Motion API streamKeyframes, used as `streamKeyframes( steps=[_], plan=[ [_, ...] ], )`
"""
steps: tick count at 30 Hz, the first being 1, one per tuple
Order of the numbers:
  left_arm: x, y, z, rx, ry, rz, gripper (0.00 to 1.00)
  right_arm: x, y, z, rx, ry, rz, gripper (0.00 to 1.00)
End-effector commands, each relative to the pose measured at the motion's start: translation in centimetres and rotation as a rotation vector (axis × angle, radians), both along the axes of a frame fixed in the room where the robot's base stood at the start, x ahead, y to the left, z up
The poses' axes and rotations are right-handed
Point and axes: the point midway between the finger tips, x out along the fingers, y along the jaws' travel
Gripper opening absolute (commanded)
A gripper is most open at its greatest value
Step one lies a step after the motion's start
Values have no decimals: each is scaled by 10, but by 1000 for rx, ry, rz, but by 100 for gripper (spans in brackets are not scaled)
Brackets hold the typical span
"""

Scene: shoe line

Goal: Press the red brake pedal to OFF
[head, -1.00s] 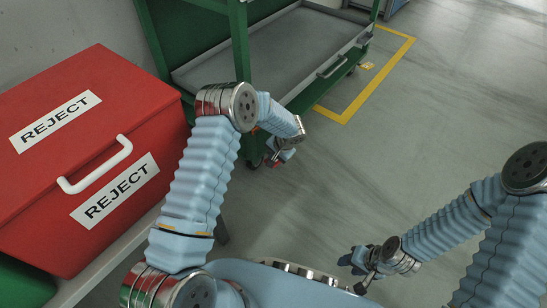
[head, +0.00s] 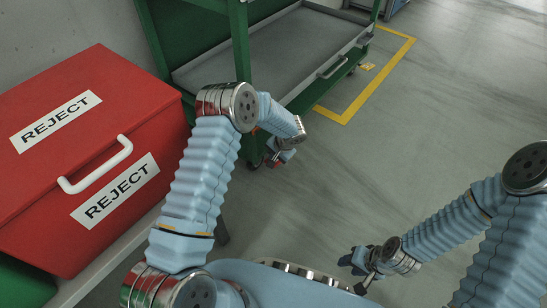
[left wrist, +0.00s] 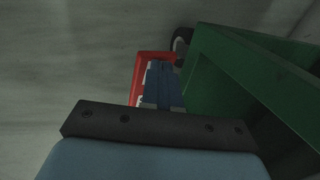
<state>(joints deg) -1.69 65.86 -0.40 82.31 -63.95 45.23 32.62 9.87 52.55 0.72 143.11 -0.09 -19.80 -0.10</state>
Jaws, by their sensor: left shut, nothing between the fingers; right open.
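The red brake pedal (left wrist: 152,58) shows in the left wrist view beside a dark caster wheel (left wrist: 182,42) at the foot of the green cart (left wrist: 225,75). My left gripper (left wrist: 164,72) is shut with nothing in it. Its dark blue fingers overlap the pedal in that view and hide part of it; I cannot tell whether they touch it. In the head view the left gripper (head: 281,157) is low by the cart's near corner, and the pedal is mostly hidden there. My right gripper (head: 360,270) is open and empty above the floor at the lower middle.
The green cart (head: 241,55) with grey trays stands at the top, with a handle on its lower tray. A red REJECT bin (head: 85,140) sits on a bench at left. Yellow floor tape (head: 375,85) runs right of the cart.

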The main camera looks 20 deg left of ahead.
Motion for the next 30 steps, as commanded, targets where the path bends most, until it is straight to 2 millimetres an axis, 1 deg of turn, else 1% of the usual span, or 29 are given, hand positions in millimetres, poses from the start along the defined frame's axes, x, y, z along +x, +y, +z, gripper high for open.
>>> streamKeyframes(
  steps=[16,30],
  plan=[
    [0,0,-1,0,0,0,0,0,0,-1,0,0,0,43],
    [0,0,-12,0,0,0,0,0,0,-11,0,0,0,43]
  ],
)
